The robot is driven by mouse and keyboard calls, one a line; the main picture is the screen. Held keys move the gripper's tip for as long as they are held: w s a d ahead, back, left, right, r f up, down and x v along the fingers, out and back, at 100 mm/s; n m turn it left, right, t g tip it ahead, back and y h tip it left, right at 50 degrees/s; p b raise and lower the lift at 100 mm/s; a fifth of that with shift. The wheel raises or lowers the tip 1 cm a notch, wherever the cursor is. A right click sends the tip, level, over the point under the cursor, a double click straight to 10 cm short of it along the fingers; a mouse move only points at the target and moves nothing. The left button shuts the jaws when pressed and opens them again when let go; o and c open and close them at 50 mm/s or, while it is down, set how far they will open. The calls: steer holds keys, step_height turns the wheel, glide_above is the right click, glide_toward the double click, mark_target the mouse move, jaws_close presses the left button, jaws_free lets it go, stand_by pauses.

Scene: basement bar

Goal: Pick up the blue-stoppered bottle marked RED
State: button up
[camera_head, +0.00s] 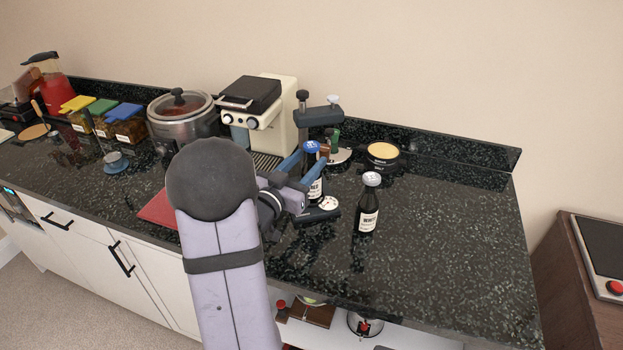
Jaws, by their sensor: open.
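The blue-stoppered bottle (313,188) stands upright on the dark counter. It is dark, with a pale label that is partly hidden by my gripper, so I cannot read it fully. My gripper (311,158) is open, with its blue fingers on either side of the bottle's upper part, just below the blue stopper. I cannot tell whether either finger touches the glass. A similar dark bottle with a white stopper (368,208) stands upright to the right; its pale label seems to read WHITE.
A dark gadget with a white dial (328,203) lies close by the bottle's base. Behind are a cream coffee machine (285,124), a grey-topped stand (318,116) and a round black tin (382,156). The counter's right part (450,230) is clear.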

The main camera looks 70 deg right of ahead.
steer(key=shift+s+d+p, duration=0.2)
steer(key=shift+d+p, duration=0.25)
steer(key=shift+d, duration=0.6)
steer(key=shift+s+d+p, duration=0.15)
steer(key=shift+d+p, duration=0.3)
steer(key=shift+d, duration=0.65)
steer(key=shift+s+d+p, duration=0.2)
steer(key=shift+d+p, duration=0.25)
steer(key=shift+d, duration=0.6)
steer(key=shift+c, duration=0.4)
jaws_close()
steer(key=shift+r, duration=0.1)
